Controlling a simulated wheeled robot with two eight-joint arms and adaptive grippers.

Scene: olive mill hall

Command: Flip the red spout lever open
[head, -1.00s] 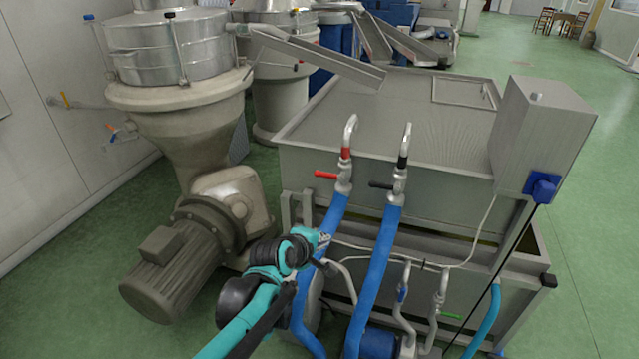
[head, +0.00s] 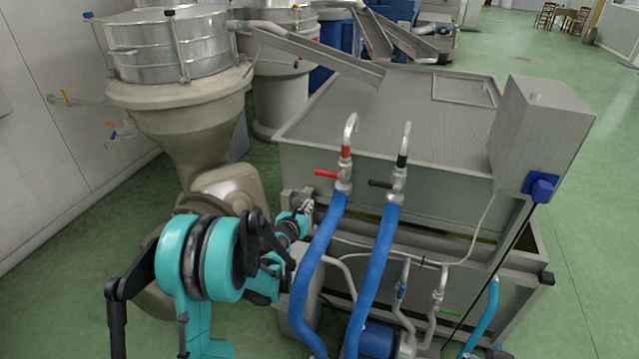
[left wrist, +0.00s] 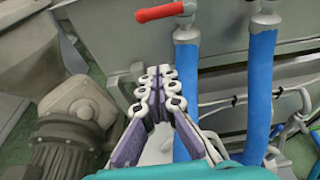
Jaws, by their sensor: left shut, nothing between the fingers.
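The red spout lever (head: 326,173) sticks out to the left from the valve below a curved metal spout (head: 350,132) with a red band, on the front of the grey tank. It also shows at the top of the left wrist view (left wrist: 160,13), lying roughly level. My left gripper (head: 307,207) is below and a little left of the lever, apart from it. In the left wrist view its fingers (left wrist: 154,90) are together, with nothing between them, below the lever. My right gripper is in neither view.
A second spout with a black lever (head: 381,184) stands to the right. Blue hoses (head: 318,255) hang below both valves, close beside my left gripper. A grey motor and gearbox (left wrist: 70,135) stand to the left. The tank top (head: 390,110) is clear.

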